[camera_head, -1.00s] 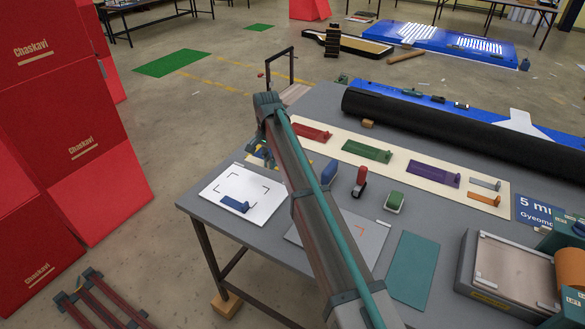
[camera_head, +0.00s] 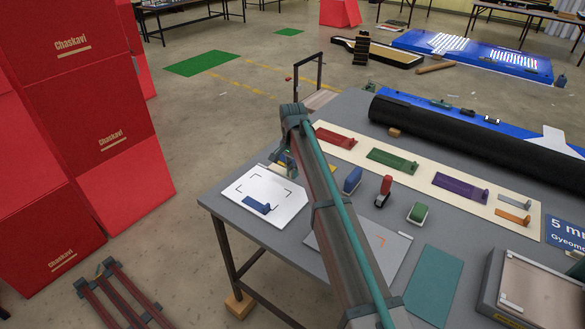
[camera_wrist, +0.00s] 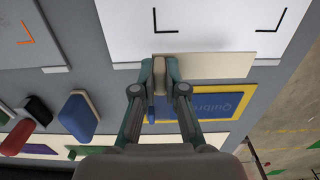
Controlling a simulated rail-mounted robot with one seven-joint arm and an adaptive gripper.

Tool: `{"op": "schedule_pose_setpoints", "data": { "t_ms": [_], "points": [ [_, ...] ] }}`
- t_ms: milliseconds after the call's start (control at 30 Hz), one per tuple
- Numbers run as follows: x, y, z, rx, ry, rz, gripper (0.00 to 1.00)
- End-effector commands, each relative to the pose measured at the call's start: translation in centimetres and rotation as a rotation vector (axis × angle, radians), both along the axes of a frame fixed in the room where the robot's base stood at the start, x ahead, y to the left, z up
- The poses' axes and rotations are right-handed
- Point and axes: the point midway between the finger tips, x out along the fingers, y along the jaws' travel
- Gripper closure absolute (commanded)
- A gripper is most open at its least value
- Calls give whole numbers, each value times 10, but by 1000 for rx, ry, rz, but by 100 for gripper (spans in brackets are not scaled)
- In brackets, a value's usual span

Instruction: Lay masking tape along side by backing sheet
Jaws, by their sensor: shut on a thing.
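My gripper (camera_wrist: 161,80) is shut on the tan end tab of a cream strip, which looks like the masking tape (camera_wrist: 215,66). In the wrist view the strip extends right from the fingers, along the edge of a white sheet (camera_wrist: 200,22) with black corner marks. It overlaps that edge in the picture; I cannot tell whether it touches the sheet. My arm hides most of the gripper there, and I cannot make out the held strip.
A blue card with a yellow border (camera_wrist: 215,103) lies below the fingers in the wrist view. A cream board (camera_head: 345,152) holds several coloured tabbed strips. A grey sheet with orange marks (camera_head: 388,252), a blue block (camera_head: 352,180) and a red-handled tool (camera_head: 384,190) lie right of my arm.

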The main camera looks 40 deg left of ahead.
Motion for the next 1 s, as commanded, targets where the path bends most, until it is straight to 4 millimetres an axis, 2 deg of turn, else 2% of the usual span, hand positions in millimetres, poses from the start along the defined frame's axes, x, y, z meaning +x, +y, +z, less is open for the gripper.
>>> {"op": "schedule_pose_setpoints", "data": {
  "t_ms": [200, 533, 700, 1000],
  "points": [
    [0, 0, -23, -1, 1, 0, 100],
    [0, 0, -49, 0, 0, 0, 100],
    [0, 0, -56, 0, 0, 0, 100],
    [0, 0, -57, 0, 0, 0, 100]
  ]
}}
